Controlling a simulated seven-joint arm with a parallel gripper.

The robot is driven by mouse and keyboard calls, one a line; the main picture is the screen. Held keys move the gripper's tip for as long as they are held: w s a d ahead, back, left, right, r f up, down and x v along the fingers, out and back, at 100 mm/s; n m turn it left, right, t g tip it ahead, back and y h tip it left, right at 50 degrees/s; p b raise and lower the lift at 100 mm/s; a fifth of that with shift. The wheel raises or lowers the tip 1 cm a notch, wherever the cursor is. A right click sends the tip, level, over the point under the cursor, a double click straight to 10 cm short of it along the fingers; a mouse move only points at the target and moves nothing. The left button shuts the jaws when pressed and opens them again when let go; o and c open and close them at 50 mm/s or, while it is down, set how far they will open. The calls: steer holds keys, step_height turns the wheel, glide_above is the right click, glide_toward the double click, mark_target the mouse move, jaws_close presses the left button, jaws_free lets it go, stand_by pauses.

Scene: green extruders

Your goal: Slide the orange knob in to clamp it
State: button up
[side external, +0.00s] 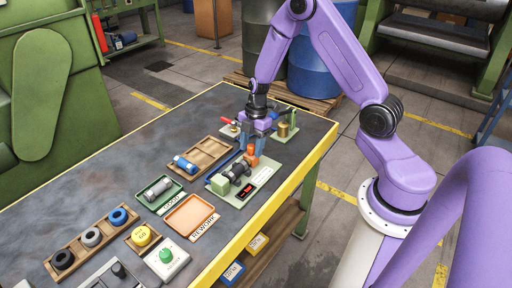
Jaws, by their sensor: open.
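The orange knob (251,159) stands at the back end of a clamp device on a pale green plate (218,187). A dark grey cylindrical part (237,171) lies in front of the knob on the same plate. A small display with red digits (246,191) sits beside it. My gripper (254,146) points down over the knob, its blue-grey fingers open around or just behind the knob's top. I cannot tell whether the fingers touch it. The gripper partly hides the knob's upper part.
A green GOOD tray (152,208) and an orange REWORK tray (190,216) lie in front. Behind the gripper stand a red-handled item (228,122) and a brass-coloured cylinder (283,130).

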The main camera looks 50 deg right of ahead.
mark_target(251, 145)
steer(key=shift+r, duration=3.85)
steer(key=shift+a, duration=0.2)
steer(key=s+a+r+m, duration=0.1)
steer(key=s+a+r, duration=0.35)
steer(key=a, duration=0.25)
steer(key=s+a+r+m+h, duration=0.1)
steer(key=s+a+r+m, duration=0.1)
steer(key=s, duration=0.9)
steer(key=s+a+r+m, duration=0.2)
steer(key=s+r, duration=0.2)
steer(key=s, duration=0.8)
steer(key=shift+r+h, duration=0.25)
steer(key=shift+h, duration=0.15)
